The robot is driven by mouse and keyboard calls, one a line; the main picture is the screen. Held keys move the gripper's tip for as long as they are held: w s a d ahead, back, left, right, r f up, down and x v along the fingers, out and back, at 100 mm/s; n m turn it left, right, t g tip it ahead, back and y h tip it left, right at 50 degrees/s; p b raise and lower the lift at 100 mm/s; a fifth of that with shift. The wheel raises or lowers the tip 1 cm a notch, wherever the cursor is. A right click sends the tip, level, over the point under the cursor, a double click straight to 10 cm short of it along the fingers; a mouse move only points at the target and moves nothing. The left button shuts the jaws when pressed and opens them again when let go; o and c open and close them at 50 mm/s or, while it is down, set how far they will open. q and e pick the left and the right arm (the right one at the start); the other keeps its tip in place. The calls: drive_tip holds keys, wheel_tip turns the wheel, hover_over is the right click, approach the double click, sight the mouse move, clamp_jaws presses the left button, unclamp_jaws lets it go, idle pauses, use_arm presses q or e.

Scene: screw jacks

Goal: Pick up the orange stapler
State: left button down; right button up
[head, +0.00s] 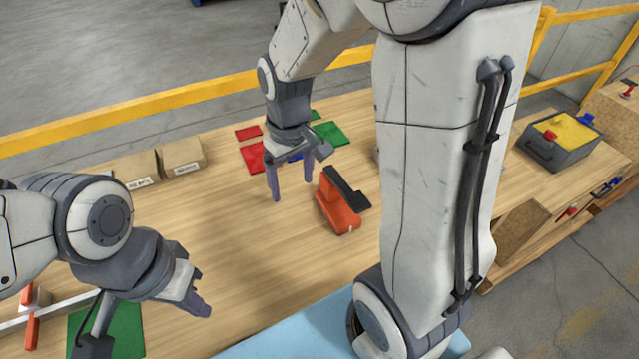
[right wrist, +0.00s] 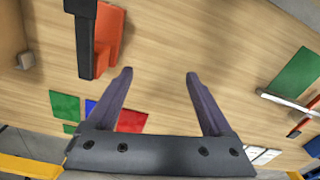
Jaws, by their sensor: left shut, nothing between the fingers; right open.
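The orange stapler (head: 338,208) with a black top arm stands on the wooden table in the middle of the head view. It also shows at the upper left of the right wrist view (right wrist: 107,38). My right gripper (head: 291,197) is open and empty, fingers pointing down, just left of the stapler and apart from it. In the right wrist view its two fingers (right wrist: 160,75) have only bare table between them. My left gripper (head: 207,310) is shut and empty over the table at the lower left, far from the stapler.
Red, blue and green mats (head: 329,133) lie behind my right gripper. Cardboard boxes (head: 182,156) stand at the table's back left. Another green mat (head: 122,330) lies at lower left. A grey bin with yellow contents (head: 562,140) stands at right. The table between the grippers is clear.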

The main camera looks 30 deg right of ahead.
sight(338, 177)
drive_tip(key=w+d+f+m, duration=0.1)
drive_tip(key=d, duration=0.3)
drive_tip(key=w+d+f, duration=0.1)
drive_tip(key=d, duration=0.3)
drive_tip(key=w+d+f+m, duration=0.1)
drive_tip(key=d+f, duration=0.1)
drive_tip(key=d, duration=0.2)
drive_tip(key=shift+w+d+f+m, duration=0.1)
drive_tip(key=shift+d+m, duration=0.15)
drive_tip(key=shift+m, duration=0.05)
drive_tip(key=f, duration=0.4)
drive_tip(key=shift+d+f, duration=0.2)
drive_tip(key=shift+f, duration=0.05)
wheel_tip(338, 177, down, 5)
drive_tip(key=shift+a+r+p, duration=0.1)
drive_tip(key=shift+r+p, duration=0.05)
drive_tip(key=shift+p, duration=0.55)
drive_tip(key=shift+f, duration=0.55)
drive_tip(key=c, duration=1.3)
clamp_jaws()
drive_tip(key=shift+w+r, duration=0.1)
